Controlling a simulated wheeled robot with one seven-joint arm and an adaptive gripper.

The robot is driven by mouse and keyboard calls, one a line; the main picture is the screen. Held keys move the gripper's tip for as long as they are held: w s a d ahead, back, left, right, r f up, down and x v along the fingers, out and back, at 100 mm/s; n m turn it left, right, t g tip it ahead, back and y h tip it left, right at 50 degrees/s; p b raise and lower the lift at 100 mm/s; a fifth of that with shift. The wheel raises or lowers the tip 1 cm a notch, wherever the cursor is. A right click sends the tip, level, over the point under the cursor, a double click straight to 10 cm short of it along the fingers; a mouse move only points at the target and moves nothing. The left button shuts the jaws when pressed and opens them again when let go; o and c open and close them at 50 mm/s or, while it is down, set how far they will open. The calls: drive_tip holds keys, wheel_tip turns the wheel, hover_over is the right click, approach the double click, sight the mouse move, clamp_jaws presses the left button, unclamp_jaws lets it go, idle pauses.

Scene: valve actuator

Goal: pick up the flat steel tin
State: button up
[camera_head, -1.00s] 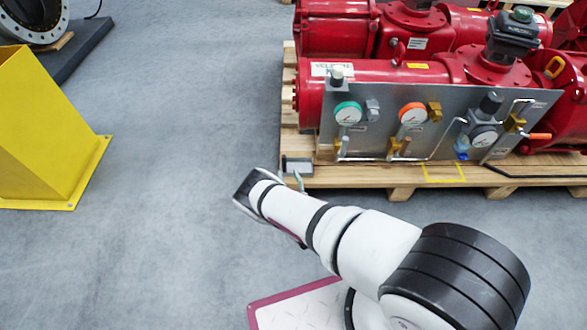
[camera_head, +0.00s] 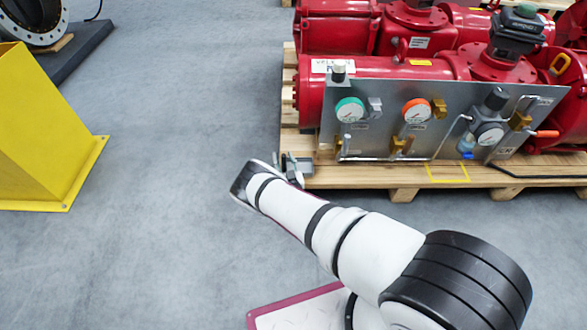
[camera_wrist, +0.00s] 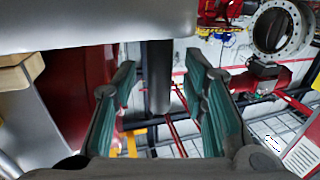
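The flat steel tin (camera_head: 305,167) is a small grey shape at the front left corner of the wooden pallet in the head view, partly covered by my gripper. My gripper (camera_head: 285,166) is right beside it in that view; whether it touches the tin cannot be told. In the wrist view my gripper (camera_wrist: 160,82) has its two green-padded fingers well apart, with nothing clasped between them. A pale grey body fills the top left of the wrist view; I cannot tell if it is the tin.
The wooden pallet (camera_head: 345,176) carries red valve actuators (camera_head: 385,83) and a grey gauge panel (camera_head: 390,133) close to the right of my gripper. A yellow stand (camera_head: 40,130) is on the left. The grey floor between is clear.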

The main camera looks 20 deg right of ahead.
clamp_jaws()
